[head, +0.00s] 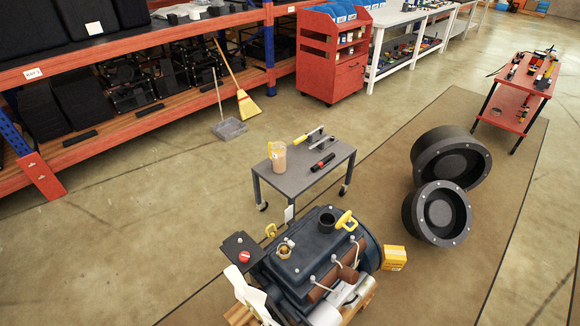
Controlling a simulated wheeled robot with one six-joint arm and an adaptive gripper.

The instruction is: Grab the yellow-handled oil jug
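The oil jug (277,156) stands upright near the left end of a small grey cart. It looks translucent with tan contents, and yellow shows at its top. Its handle is too small to make out clearly. The grey cart (312,177) stands on wheels near the middle of the head view. My gripper is not in view, and nothing is seen touching the jug.
A dark engine (310,250) with yellow parts stands in front of the cart, with a yellow box (394,258) beside it. Two large black wheels (438,213) lie to the right. A broom (246,103) and dustpan (230,128) are behind. Floor left of the cart is clear.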

